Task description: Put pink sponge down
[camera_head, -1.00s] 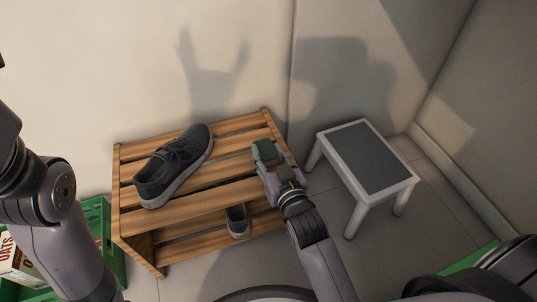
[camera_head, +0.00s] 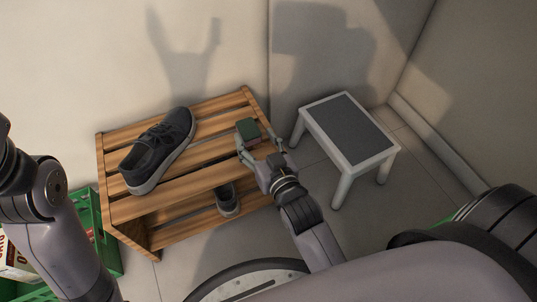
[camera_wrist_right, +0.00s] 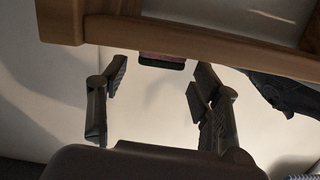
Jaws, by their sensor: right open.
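The sponge (camera_head: 248,130) lies at the right end of the top shelf of the wooden rack (camera_head: 172,185), with its dark green face showing in the head view. In the right wrist view the sponge (camera_wrist_right: 162,60) shows a pink strip and a dark strip, partly hidden by a wooden rail. My right gripper (camera_head: 260,149) is open at the near side of the sponge. In the right wrist view its fingers (camera_wrist_right: 160,76) are spread and empty, and the sponge lies beyond the fingertips. My left arm shows at the left, but its gripper is out of view.
A dark shoe (camera_head: 158,150) stands on the left of the top shelf; another shoe (camera_head: 228,200) is on the lower shelf. A white stool (camera_head: 346,135) with a grey top stands right of the rack. A green crate (camera_head: 88,215) stands at the lower left. Walls close off the back.

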